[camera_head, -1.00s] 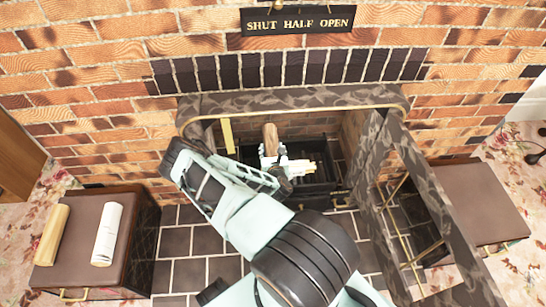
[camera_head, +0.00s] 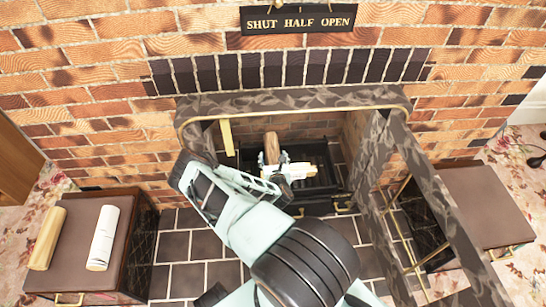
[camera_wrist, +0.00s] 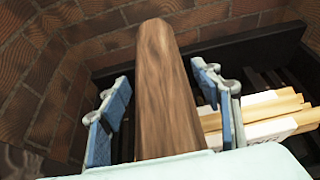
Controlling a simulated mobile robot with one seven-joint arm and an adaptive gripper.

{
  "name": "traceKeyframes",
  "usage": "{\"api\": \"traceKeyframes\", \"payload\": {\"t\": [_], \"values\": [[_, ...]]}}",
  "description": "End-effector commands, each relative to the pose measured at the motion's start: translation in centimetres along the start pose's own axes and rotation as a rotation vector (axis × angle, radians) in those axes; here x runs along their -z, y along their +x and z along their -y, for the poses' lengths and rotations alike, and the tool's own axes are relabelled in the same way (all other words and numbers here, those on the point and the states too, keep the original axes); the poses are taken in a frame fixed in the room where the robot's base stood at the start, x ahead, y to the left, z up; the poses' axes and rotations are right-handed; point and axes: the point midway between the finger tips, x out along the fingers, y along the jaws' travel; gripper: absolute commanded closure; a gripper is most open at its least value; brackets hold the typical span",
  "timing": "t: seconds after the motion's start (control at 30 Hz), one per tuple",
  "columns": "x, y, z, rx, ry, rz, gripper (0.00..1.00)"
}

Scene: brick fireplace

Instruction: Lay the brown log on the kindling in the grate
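The brown log (camera_head: 272,149) is inside the fireplace opening, its far end toward the back bricks. In the wrist view the log (camera_wrist: 165,90) runs lengthwise between the two fingers of my gripper (camera_wrist: 165,100). Narrow gaps show between the log and both fingers, so my gripper looks open around it. The log's near end is hidden by my gripper's palm. The pale kindling (camera_wrist: 265,112) lies right of the log on the dark grate (camera_wrist: 265,45); it also shows in the head view (camera_head: 299,169). I cannot tell whether the log touches the kindling.
An open door (camera_head: 425,190) stands at the right of the fireplace. A low cabinet (camera_head: 75,270) at left bears a tan roll (camera_head: 47,238) and a white roll (camera_head: 103,238). Another cabinet (camera_head: 480,200) stands at right. The brick surround (camera_head: 100,120) is close on both sides.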

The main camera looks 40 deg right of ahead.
Motion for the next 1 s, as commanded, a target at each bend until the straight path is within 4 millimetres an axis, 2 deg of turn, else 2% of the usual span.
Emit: {"api": "traceKeyframes", "payload": {"t": [0.37,0.73,1.0], "values": [[-0.7,-0.3,0.0,0.001,0.0,0.0,0.37],[-0.6,-6.4,0.0,0.001,0.0,-0.001,0.37],[-0.4,-7.7,0.0,0.0,0.0,0.0,0.37]]}}
